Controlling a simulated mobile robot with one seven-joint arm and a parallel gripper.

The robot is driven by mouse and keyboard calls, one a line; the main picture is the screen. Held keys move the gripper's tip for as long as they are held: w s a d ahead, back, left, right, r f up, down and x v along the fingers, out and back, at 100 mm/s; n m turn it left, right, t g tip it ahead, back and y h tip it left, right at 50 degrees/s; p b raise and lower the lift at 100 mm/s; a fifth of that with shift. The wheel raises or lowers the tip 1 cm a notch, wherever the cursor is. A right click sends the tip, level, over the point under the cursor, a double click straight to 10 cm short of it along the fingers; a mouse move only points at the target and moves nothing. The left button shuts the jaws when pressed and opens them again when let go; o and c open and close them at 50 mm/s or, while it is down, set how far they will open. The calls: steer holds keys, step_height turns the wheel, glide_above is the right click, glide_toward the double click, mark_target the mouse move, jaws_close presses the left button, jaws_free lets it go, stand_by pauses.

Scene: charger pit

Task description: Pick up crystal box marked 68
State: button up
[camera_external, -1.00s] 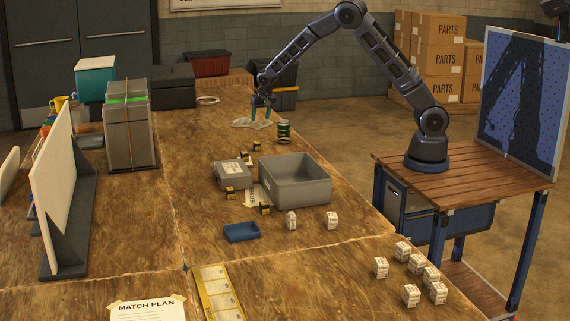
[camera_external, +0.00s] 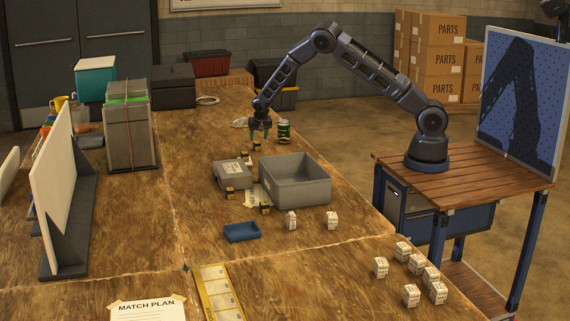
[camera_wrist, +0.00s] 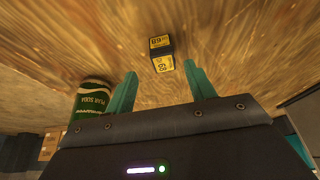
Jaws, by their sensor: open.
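A small black and yellow box (camera_wrist: 161,53) lies just beyond my fingertips in the wrist view, lined up between them. Its yellow faces carry a number that looks like 68 or 69; I cannot read it surely. In the external view this box (camera_external: 257,147) is on the table right below my gripper (camera_external: 261,137). My gripper (camera_wrist: 160,74) is open, with a teal finger on each side and nothing between them. Similar black and yellow boxes stand near the grey case, one at its front (camera_external: 230,194) and one by the bin (camera_external: 265,208); their numbers are too small to read.
A green can (camera_external: 284,131) stands close to the right of my gripper; it also shows in the wrist view (camera_wrist: 91,99). A grey open bin (camera_external: 296,190) and a closed grey case (camera_external: 232,174) are nearer the camera. A white cloth (camera_external: 240,123) lies behind.

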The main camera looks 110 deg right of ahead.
mark_target(257, 142)
steer(key=shift+w+x, duration=0.1)
steer(key=shift+x, duration=1.25)
steer(key=shift+w+x, duration=0.15)
steer(key=shift+x, duration=1.15)
steer(key=shift+d, duration=0.15)
steer(key=shift+c, duration=0.2)
steer(key=shift+r, duration=0.1)
steer(key=c, duration=1)
